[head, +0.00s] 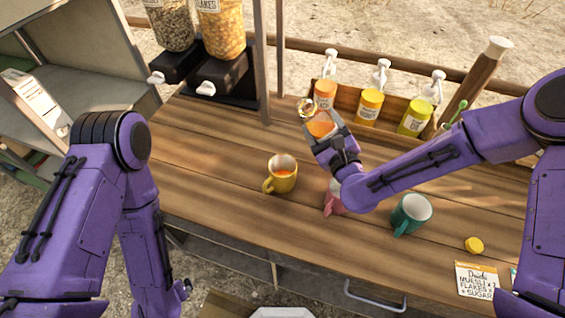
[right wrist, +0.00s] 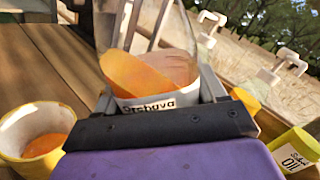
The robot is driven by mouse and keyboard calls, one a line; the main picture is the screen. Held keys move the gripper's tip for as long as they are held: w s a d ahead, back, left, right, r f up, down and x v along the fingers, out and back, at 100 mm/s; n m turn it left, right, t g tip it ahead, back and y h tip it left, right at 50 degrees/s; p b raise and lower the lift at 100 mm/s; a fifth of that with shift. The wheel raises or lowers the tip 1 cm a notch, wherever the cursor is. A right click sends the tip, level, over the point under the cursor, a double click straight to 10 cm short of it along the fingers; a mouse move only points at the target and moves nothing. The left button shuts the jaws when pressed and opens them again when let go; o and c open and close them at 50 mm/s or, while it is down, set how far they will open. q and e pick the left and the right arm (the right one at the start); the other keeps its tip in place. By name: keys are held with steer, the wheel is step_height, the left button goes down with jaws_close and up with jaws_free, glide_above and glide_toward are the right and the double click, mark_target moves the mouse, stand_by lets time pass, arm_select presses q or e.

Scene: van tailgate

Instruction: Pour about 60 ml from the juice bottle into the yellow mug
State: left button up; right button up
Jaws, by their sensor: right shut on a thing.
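The juice bottle (head: 319,128) is clear glass with orange juice low inside. My right gripper (head: 330,138) is shut around its body, behind the yellow mug and a little to its right in the head view. In the right wrist view the bottle (right wrist: 150,80) has a white label, and its juice surface slants across the glass, so the bottle looks tilted. Its top is cut off there. The yellow mug (head: 283,181) stands upright on the counter with orange juice inside; it also shows in the right wrist view (right wrist: 40,145). No stream shows.
A pink thing (head: 333,203) is partly hidden by my right forearm. A teal mug (head: 411,213), a yellow cap (head: 474,245) and a card (head: 476,280) lie right. A rack of pump bottles (head: 369,106) stands behind. The counter left of the yellow mug is clear.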

steer(key=shift+d+f+m+b, duration=0.2)
steer(key=shift+f+m+b, duration=0.7)
steer(key=shift+m+b, duration=0.1)
steer(key=shift+m, duration=0.8)
steer(key=shift+a+f+m+b, duration=0.1)
steer(key=shift+a+m+b, duration=0.2)
steer(key=shift+m, duration=0.8)
steer(key=shift+s+m, duration=0.1)
steer(key=shift+m, duration=0.2)
step_height(320, 180, up, 7)
steer(key=p, duration=0.4)
steer(key=shift+r+p, duration=0.2)
steer(key=shift+p, duration=0.2)
steer(key=shift+f, duration=0.1)
